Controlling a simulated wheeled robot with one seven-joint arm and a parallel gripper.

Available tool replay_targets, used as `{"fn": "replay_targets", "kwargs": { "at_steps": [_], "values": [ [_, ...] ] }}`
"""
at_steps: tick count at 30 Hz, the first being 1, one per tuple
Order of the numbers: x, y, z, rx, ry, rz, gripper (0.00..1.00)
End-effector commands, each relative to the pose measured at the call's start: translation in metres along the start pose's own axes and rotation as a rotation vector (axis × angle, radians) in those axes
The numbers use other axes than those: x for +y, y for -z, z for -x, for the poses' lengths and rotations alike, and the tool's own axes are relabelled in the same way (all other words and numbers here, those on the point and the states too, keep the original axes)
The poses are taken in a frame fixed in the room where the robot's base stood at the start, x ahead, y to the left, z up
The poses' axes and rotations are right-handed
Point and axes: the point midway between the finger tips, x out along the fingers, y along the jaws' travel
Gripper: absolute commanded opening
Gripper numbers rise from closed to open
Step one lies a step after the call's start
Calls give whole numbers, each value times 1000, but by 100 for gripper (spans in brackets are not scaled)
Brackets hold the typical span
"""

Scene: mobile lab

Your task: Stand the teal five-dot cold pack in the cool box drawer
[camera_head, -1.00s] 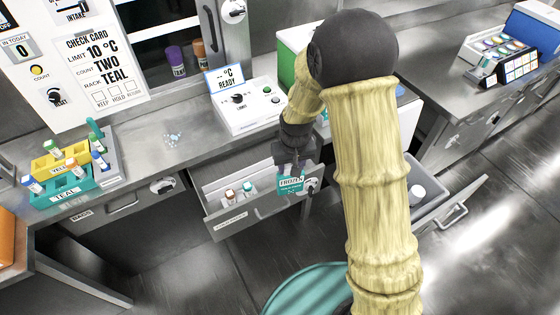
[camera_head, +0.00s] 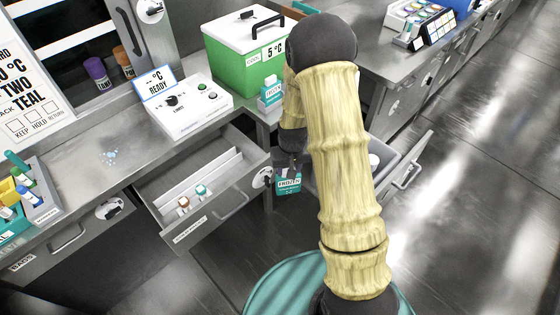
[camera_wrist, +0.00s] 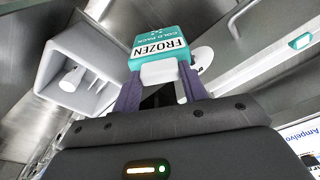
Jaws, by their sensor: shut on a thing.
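A teal cold pack (camera_head: 288,184) with a white FROZEN label hangs in my gripper (camera_head: 289,163), just right of the open drawer (camera_head: 170,219) and outside it. In the wrist view the pack (camera_wrist: 158,42) sits between the two dark fingers of my gripper (camera_wrist: 160,76), which are shut on it. Its dots are too small to count. A second teal FROZEN pack (camera_head: 271,92) stands on the counter.
A green cool box (camera_head: 235,65) with a white lid reads 5 °C on the counter. A white control box (camera_head: 190,104) stands above the drawer. A grey bin (camera_head: 397,166) with a white bottle is right of my arm. A tube rack (camera_head: 40,207) stands far left.

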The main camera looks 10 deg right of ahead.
Motion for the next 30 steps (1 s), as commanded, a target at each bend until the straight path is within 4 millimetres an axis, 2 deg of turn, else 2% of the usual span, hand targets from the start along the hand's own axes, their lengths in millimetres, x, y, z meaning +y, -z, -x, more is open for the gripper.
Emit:
{"fn": "replay_targets", "kwargs": {
  "at_steps": [1, 14, 30],
  "values": [
    [0, 0, 7, 1, 1, 0, 0],
    [1, -6, 25, 2, 0, -2, 0],
    [2, -7, 23, 3, 0, -3, 0]
  ]
}}
